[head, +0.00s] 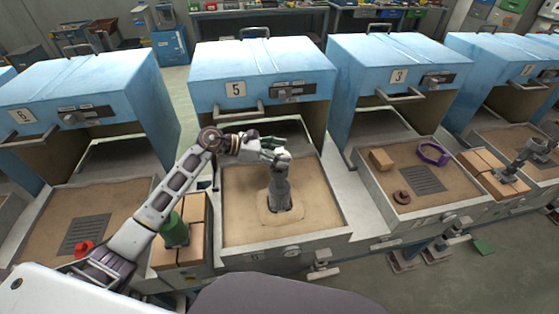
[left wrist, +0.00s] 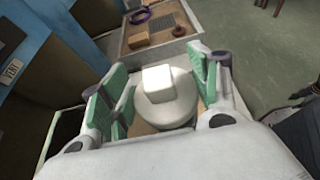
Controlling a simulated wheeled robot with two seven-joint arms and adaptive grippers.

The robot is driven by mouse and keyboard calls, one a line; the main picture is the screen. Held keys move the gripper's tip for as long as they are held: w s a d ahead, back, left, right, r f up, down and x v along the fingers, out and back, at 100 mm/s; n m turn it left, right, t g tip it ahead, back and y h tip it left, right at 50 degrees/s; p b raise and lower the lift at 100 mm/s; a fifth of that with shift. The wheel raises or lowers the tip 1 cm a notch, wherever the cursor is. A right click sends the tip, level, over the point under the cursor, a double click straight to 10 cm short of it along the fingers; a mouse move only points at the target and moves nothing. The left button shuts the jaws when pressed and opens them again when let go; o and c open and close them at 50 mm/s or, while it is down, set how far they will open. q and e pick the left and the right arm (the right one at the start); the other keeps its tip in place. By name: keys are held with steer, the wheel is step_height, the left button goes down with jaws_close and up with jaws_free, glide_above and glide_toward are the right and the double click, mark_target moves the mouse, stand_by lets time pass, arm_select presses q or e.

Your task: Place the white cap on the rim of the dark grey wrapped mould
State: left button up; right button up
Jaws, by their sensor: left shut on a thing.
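The dark grey wrapped mould (head: 279,192) stands upright in the sand tray (head: 233,239) in front of oven 5. My left gripper (head: 274,148) is at the top of this mould, reaching in from the left. In the left wrist view, the white cap (left wrist: 166,108), a round disc with a square knob, lies between the green finger pads of the left gripper (left wrist: 160,88). The gripper is shut on the cap. The cap hides the mould's rim in the left wrist view, so I cannot tell whether they touch. My right gripper is not in view.
Blue oven 5 (head: 262,62) stands open behind the tray.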

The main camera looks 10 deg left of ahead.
arm_select(q)
steer(key=shift+f, duration=0.15)
steer(key=shift+f+p, duration=0.3)
steer(key=shift+f, duration=1.4)
steer(key=shift+f, duration=0.2)
steer(key=o, duration=1)
steer(key=shift+r, duration=0.2)
